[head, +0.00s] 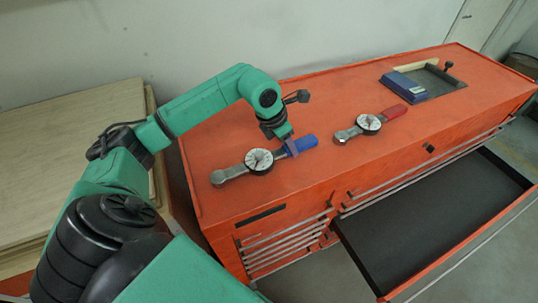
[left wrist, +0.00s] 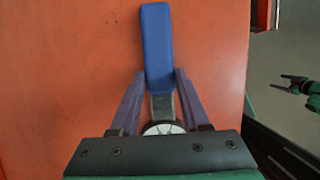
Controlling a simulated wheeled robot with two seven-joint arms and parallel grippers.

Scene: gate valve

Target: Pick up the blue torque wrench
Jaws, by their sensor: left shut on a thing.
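The blue torque wrench (head: 259,161) lies on the orange cabinet top, with its round white dial and grey head toward the left and its blue handle toward the right. My left gripper (head: 291,147) is over the wrench, shut on it near the handle's dial end. In the left wrist view the blue handle (left wrist: 156,45) runs up the picture. The purple fingers (left wrist: 158,88) stand on both sides of the wrench at the handle's lower end. The dial is partly hidden by the gripper body. My right gripper (left wrist: 287,83) shows small at the right edge, its fingers apart and empty.
A red-handled torque wrench (head: 368,124) lies to the right on the orange cabinet (head: 330,180). Farther right are a blue box (head: 404,86) and a recessed tray (head: 440,78). An open, empty drawer (head: 430,220) juts from the front. A wall stands behind.

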